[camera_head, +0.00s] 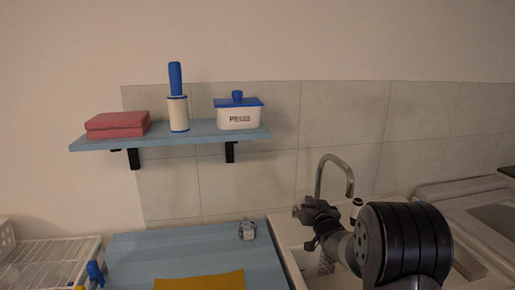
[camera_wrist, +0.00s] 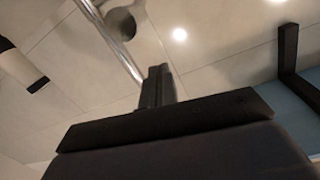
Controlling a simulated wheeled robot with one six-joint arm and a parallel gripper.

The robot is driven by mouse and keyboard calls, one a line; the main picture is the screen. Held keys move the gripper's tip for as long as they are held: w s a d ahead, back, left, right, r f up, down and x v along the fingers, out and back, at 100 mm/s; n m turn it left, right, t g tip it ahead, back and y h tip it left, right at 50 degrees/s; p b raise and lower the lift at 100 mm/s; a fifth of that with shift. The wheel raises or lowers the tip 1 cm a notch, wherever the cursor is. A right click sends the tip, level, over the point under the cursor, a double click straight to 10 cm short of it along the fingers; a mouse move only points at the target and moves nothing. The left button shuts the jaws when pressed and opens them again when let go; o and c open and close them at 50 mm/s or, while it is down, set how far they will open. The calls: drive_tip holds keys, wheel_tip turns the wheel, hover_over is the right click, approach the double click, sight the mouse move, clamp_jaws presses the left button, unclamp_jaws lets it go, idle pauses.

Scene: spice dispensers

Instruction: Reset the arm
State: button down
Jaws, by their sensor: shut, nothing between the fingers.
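My arm reaches over the sink area at the lower right of the head view. My gripper (camera_head: 310,213) is at its far end, in front of the faucet and small in that view. In the wrist view my gripper (camera_wrist: 157,85) shows its dark fingers together, with nothing between them. The wrist view looks at the tiled wall, with a shiny metal pipe, likely the faucet (camera_wrist: 110,42), at the upper left. The faucet also shows in the head view (camera_head: 336,163), rising just behind my gripper. I cannot tell how close they are.
A blue wall shelf (camera_head: 190,137) holds red folded cloths (camera_head: 117,124), a blue-handled roller (camera_head: 178,105) and a white box with blue lid (camera_head: 238,114). A small jar (camera_head: 247,230) and yellow mat (camera_head: 200,281) lie on the blue counter (camera_head: 150,255). A white rack (camera_head: 45,265) stands left.

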drive_tip(key=shift+w+r+g+p, duration=0.25)
drive_tip(key=shift+r+p, duration=0.25)
drive_tip(key=shift+p, duration=0.6)
drive_tip(key=shift+w+d+r, duration=0.1)
drive_tip(key=shift+w+r, duration=0.3)
drive_tip(key=shift+r, duration=0.35)
drive_tip(key=shift+b, duration=0.4)
